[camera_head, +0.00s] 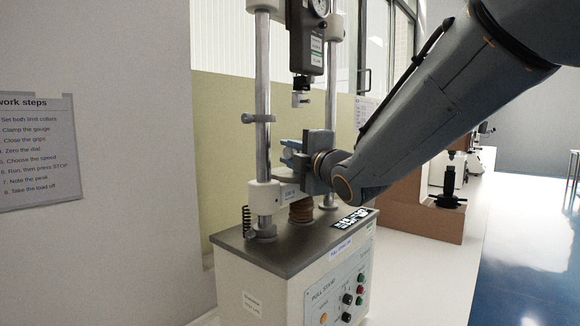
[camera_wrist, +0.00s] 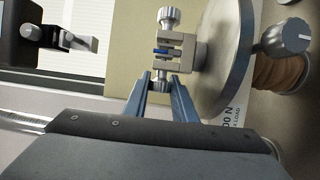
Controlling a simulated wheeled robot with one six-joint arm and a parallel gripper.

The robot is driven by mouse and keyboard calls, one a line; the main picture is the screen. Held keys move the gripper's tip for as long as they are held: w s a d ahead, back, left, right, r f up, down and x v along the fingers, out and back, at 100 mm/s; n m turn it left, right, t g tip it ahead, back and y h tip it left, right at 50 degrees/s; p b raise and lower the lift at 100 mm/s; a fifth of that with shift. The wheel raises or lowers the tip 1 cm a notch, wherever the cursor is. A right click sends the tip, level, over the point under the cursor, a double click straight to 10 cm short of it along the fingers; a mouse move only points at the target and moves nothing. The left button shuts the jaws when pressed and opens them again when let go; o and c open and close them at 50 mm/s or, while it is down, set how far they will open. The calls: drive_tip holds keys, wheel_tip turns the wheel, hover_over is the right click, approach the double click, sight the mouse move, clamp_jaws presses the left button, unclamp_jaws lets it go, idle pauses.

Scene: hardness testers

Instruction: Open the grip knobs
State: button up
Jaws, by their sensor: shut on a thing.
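The pull stand (camera_head: 283,285) stands on the bench. Its lower grip (camera_wrist: 175,50) is a silver clamp with a blue piece in its slot, beside a round metal plate (camera_wrist: 222,65). One grip knob (camera_wrist: 168,17) sticks out on the far side; the near grip knob (camera_wrist: 160,84) lies between my fingertips. My gripper (camera_wrist: 158,80) is shut on this near knob. In the head view my gripper (camera_head: 295,152) is between the stand's columns and mostly hides the lower grip. The upper grip (camera_head: 300,98) hangs under the gauge (camera_head: 306,38), apart from my gripper.
A chrome column (camera_head: 262,100) with a collar stands left of my gripper, and another (camera_head: 331,85) stands behind it. A larger knob (camera_wrist: 285,40) is beyond the round plate. A steps sheet (camera_head: 38,150) hangs on the left wall.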

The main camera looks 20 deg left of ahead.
drive_tip(key=shift+f+m+t+y+b, duration=0.15)
drive_tip(key=shift+m+t+y+b, duration=0.25)
drive_tip(key=shift+b, duration=2.4)
drive_tip(key=shift+r, duration=0.2)
drive_tip(key=o, duration=1)
drive_tip(key=shift+o, duration=0.2)
drive_tip(key=shift+f, duration=0.2)
